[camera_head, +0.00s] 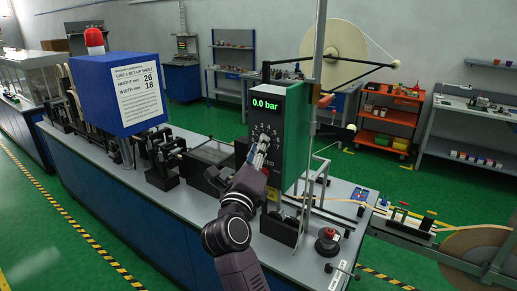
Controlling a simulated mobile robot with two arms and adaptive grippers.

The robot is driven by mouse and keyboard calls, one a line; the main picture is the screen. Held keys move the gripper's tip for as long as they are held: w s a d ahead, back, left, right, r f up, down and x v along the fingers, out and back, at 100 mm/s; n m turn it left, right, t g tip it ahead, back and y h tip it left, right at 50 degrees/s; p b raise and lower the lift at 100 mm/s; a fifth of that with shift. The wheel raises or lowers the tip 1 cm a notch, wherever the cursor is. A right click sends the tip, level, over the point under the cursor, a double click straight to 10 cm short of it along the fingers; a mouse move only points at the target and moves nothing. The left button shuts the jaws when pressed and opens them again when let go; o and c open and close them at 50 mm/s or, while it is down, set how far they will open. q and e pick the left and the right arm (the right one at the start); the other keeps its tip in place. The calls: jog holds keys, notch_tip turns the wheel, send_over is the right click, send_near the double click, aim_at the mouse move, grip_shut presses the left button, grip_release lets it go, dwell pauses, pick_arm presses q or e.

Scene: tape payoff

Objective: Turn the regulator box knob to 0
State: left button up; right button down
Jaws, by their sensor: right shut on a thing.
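The regulator box (292,140) is a green-sided box with a dark front panel, standing upright on the machine bench. Its green display (265,104) reads 0.0 bar. A dial with pale numbers is on the front, below the display. My right gripper (262,146) is at the dial and shut on the knob, which its fingers largely hide. The knob's pointer cannot be made out. My right arm reaches up from the bottom of the view. My left gripper is not in view.
A blue box with a set-up sheet (137,88) and red beacon (94,38) stands left on the grey bench (80,139). A red button (328,235) sits at the front right. A large tape reel (335,52) is behind the regulator box. An orange cart (390,117) stands farther back.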

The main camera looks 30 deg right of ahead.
jog(key=shift+r+n+y, duration=0.1)
jog(key=shift+n+y, duration=0.3)
jog(key=shift+n, duration=0.6)
jog(key=c, duration=1.7)
grip_release()
